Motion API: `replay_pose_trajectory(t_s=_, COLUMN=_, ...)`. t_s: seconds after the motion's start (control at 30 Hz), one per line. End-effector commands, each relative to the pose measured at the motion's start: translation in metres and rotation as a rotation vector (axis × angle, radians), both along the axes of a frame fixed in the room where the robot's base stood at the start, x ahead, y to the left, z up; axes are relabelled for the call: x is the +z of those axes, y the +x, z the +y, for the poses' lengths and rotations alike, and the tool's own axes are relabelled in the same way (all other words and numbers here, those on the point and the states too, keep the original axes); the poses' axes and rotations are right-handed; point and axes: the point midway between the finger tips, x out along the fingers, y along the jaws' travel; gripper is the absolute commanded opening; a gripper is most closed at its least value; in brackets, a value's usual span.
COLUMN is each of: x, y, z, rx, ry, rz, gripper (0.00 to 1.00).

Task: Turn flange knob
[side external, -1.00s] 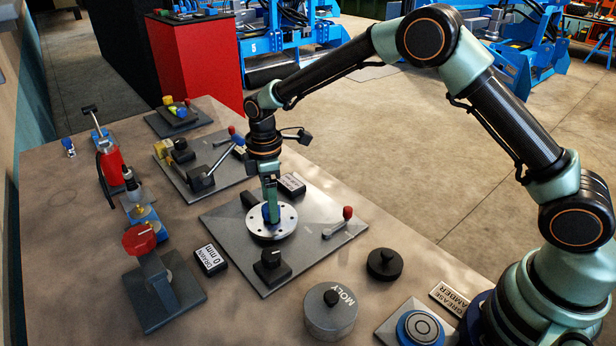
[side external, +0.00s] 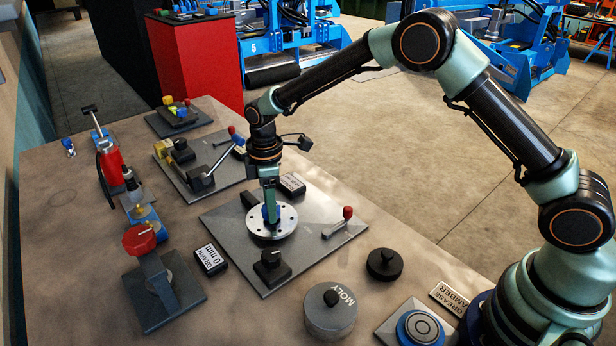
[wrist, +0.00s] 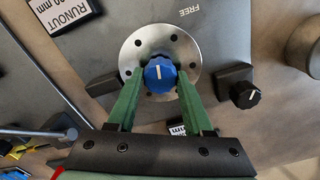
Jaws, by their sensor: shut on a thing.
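The flange is a round silver disc with several holes (side external: 285,226) on a grey plate, with a blue knob in its middle. In the wrist view the blue knob (wrist: 160,75) shows a white pointer line, close to vertical in the picture. My gripper (side external: 270,214) points straight down over the disc, its green fingers on either side of the blue knob. In the wrist view my gripper (wrist: 160,80) is shut on the knob, one finger at its left and one at its right. The fingers hide part of the disc.
On the same plate are a black knob (side external: 272,260) in front and a red-tipped lever (side external: 347,213) at right. A RUNOUT label (wrist: 72,10) lies nearby. A MOLY tin (side external: 330,312) and a black round lid (side external: 384,263) stand nearer the camera.

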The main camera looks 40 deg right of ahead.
Motion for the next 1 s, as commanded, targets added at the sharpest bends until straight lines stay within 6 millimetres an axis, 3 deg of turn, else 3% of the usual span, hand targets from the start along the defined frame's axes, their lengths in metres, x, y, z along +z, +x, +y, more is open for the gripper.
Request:
replay_pose_trajectory(t_s=0.27, x=0.0009, y=0.0001, z=0.0005, rx=-0.168, ry=0.000, rz=0.001, gripper=0.00)
replay_pose_trajectory(t_s=1.0, x=0.0014, y=0.0011, z=0.0000, rx=-0.865, ry=0.001, rz=0.000, gripper=0.00)
